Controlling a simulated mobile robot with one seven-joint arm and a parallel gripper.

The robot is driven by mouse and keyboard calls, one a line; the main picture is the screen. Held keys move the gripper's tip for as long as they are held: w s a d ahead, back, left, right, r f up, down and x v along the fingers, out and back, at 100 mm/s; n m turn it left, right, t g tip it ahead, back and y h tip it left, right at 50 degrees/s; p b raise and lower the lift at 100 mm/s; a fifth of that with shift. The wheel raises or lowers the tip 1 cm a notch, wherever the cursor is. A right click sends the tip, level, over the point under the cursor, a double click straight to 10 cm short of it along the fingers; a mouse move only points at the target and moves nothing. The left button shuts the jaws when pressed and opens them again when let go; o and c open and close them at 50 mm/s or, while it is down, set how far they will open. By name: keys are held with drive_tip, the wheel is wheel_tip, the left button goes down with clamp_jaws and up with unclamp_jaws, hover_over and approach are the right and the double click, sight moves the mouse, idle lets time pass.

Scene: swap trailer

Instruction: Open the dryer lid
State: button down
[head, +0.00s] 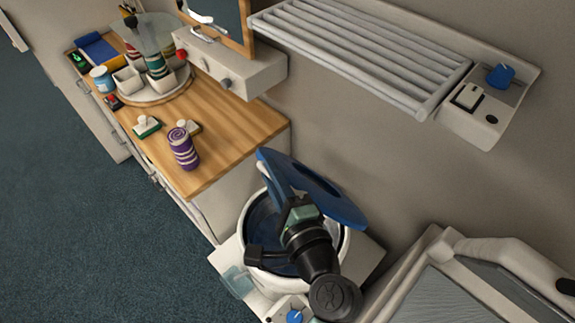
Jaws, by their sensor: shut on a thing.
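The dryer is a white round drum (345,242) with a dark blue inside, standing low in the middle of the head view. Its blue lid (338,204) is tilted up steeply along the far side, and part of the opening shows below it. My gripper (287,198) is at the lid's near left part, shut on the lid. The fingertips are largely hidden by my wrist and the lid, so the exact grip spot is unclear. My arm covers the front middle of the drum's opening.
A wooden counter (225,122) at left holds a purple striped roll (183,148), stamp-like blocks and a round tray of cups. A white slatted rack (355,50) is on the wall above. A framed grey panel (450,295) stands close at the right. Carpet at left is clear.

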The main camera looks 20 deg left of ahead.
drive_tip(key=shift+s+a+f, duration=0.1)
drive_tip(key=shift+s+f, duration=0.25)
drive_tip(key=shift+s, duration=0.05)
drive_tip(key=c, duration=0.8)
unclamp_jaws()
drive_tip(key=shift+c, duration=0.2)
drive_tip(key=b+v, duration=0.4)
drive_tip(key=v, duration=0.9)
